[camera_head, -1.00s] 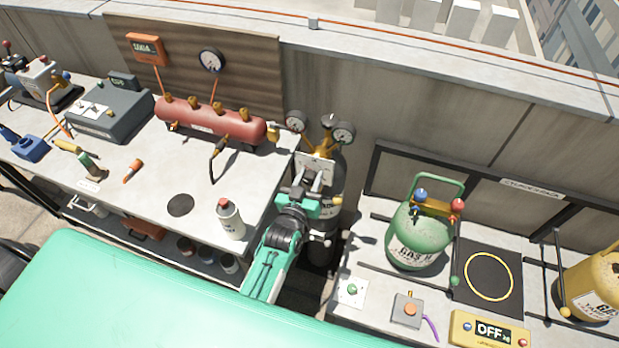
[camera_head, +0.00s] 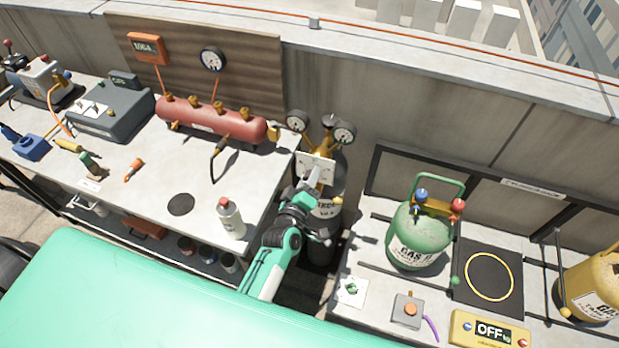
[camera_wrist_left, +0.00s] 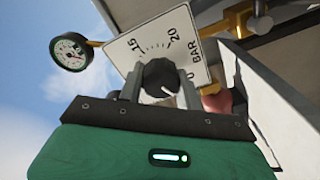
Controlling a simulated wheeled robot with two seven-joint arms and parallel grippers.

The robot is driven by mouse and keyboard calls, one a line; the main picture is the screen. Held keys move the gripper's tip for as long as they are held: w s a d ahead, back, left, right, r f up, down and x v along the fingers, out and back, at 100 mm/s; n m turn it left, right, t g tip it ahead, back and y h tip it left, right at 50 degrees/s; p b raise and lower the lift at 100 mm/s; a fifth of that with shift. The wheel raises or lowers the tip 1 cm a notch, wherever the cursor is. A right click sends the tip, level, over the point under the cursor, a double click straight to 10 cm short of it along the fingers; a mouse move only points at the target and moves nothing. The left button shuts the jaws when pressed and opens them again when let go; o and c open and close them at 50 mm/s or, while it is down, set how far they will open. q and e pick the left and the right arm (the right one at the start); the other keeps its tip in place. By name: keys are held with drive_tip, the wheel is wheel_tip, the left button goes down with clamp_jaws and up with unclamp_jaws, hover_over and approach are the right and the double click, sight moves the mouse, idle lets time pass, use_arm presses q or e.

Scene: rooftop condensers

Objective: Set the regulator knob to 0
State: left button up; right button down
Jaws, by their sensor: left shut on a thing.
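The regulator's white dial plate (camera_head: 316,163) is mounted on the grey cylinder (camera_head: 330,205) between two round gauges. In the left wrist view the plate (camera_wrist_left: 150,42) shows 15, 20 and BAR, and a partly hidden 0 near its lower edge. The dark round regulator knob (camera_wrist_left: 160,76) sits in front of the plate. My left gripper (camera_head: 312,178) reaches the plate from below. In the wrist view its two fingers (camera_wrist_left: 159,88) stand on either side of the knob, shut on it. A pale mark shows low on the knob; its exact reading is unclear. My right gripper is out of view.
One gauge (camera_head: 297,121) is left of the regulator, another (camera_head: 344,133) right. The workbench with the red manifold (camera_head: 210,122) is to the left. A green gas bottle (camera_head: 418,235) stands on the right bench. A dark gap separates the benches.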

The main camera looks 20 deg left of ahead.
use_arm(q)
drive_tip(key=shift+f+n, duration=0.1)
drive_tip(key=shift+n, duration=1.8)
drive_tip(key=o, duration=1)
drive_tip(key=shift+s+b, duration=0.25)
drive_tip(key=shift+b, duration=0.1)
drive_tip(key=s+b, duration=0.3)
drive_tip(key=s, duration=1)
drive_tip(key=shift+s+a+b, duration=0.2)
drive_tip(key=shift+a+b, duration=0.05)
drive_tip(key=shift+b, duration=0.15)
